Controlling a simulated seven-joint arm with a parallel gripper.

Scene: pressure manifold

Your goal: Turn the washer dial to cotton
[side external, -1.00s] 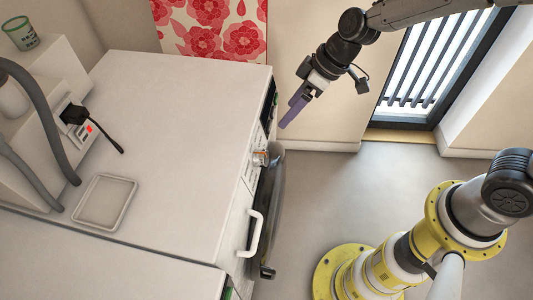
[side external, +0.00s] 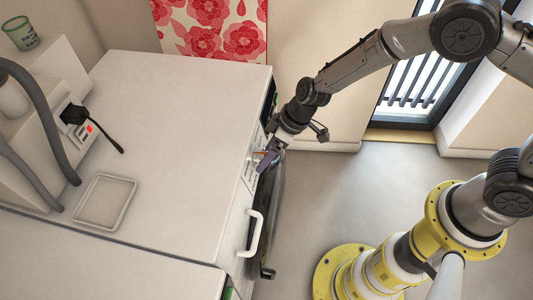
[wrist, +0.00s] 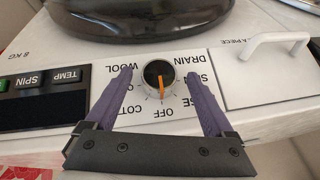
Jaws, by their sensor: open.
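The washer dial (wrist: 151,74) is a round dark knob with a pale rim and an orange pointer, on the white front panel. In the wrist view the panel reads upside down, and the pointer aims down at the OFF label (wrist: 163,113). The partly hidden cotton label (wrist: 124,110) is just left of OFF. My gripper (wrist: 158,75) is open, with one purple finger on each side of the dial. A gap shows between each finger and the dial; I cannot tell their depth. In the side view my gripper (side external: 265,162) is at the washer's front and hides most of the dial.
The washer top (side external: 170,130) is broad and mostly bare, with a shallow tray (side external: 105,202) at its left. A white handle (wrist: 275,43) stands out right of the dial in the wrist view. A dark display with buttons (wrist: 35,88) is to its left.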

